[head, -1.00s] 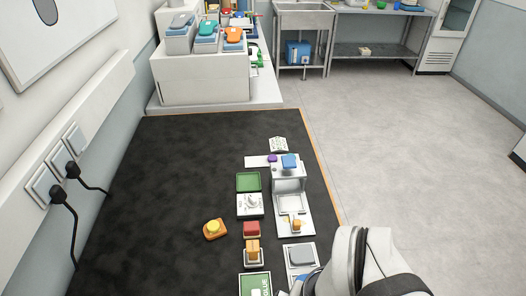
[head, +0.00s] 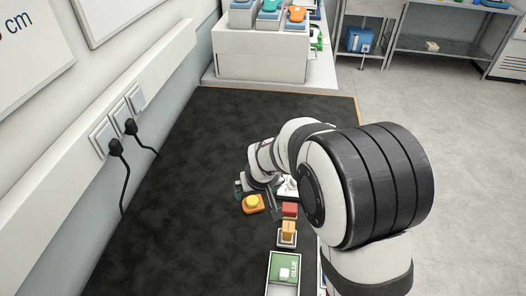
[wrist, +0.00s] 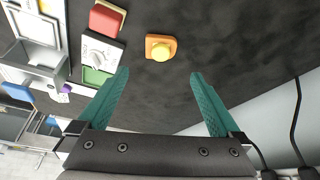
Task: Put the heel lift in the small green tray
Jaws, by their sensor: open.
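My gripper (wrist: 160,74) is open and empty, its two teal fingers apart above the black mat. An orange base with a round yellow top (wrist: 160,47) lies just beyond the fingertips in the wrist view; it also shows in the head view (head: 251,203). In the head view my arm hides this tray. I cannot tell for sure which piece is the heel lift; an orange piece (head: 288,229) on a small stand is one candidate.
A red block (wrist: 106,18) stands near the dial box. A grey-white fixture (wrist: 45,72) and a purple knob (wrist: 65,88) are at left. The mat (head: 170,200) is clear on its left side.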

